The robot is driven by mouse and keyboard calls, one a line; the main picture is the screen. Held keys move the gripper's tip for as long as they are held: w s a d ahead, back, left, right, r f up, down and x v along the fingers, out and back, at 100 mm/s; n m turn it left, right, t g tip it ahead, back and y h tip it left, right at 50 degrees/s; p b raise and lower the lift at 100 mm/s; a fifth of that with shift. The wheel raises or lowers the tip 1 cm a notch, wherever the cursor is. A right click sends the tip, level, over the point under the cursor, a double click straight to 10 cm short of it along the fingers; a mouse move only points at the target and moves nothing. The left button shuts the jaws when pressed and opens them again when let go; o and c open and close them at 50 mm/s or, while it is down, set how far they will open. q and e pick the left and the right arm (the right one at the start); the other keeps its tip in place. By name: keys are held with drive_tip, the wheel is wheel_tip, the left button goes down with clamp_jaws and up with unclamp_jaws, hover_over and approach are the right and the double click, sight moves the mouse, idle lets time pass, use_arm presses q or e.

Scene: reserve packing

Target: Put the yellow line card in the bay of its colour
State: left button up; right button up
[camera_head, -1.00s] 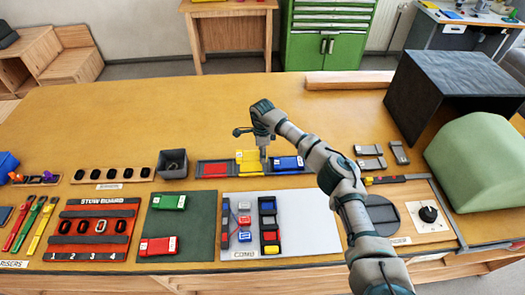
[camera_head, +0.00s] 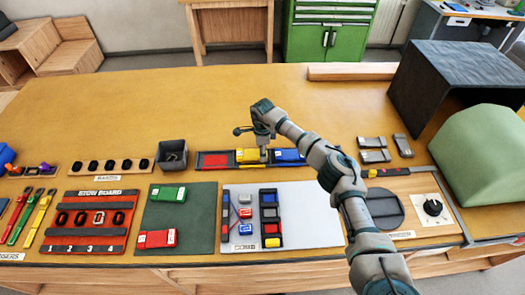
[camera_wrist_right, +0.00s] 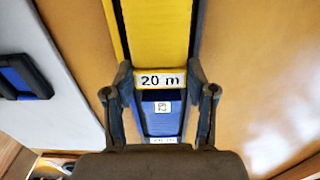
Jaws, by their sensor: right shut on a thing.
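The yellow line card (camera_head: 247,156) is at the middle bay of the dark tray (camera_head: 232,165), between a bare red bay (camera_head: 214,160) and a blue line card (camera_head: 288,155). My right gripper (camera_head: 263,155) is shut on its end. In the right wrist view the fingers (camera_wrist_right: 163,95) flank the yellow card (camera_wrist_right: 160,35) at its "20 m" label. Dark edges run along both its sides, and the blue card (camera_wrist_right: 162,120) lies just beyond that end. I cannot tell whether the yellow card rests fully on the bay floor. My left gripper is out of view.
A grey open box (camera_head: 173,155) stands left of the tray. Several grey pieces (camera_head: 373,149) lie to the right. The table behind the tray is clear.

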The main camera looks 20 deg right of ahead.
drive_tip(key=shift+f+b, duration=0.45)
drive_tip(key=shift+f, duration=0.15)
idle(0.3)
drive_tip(key=o, duration=0.9)
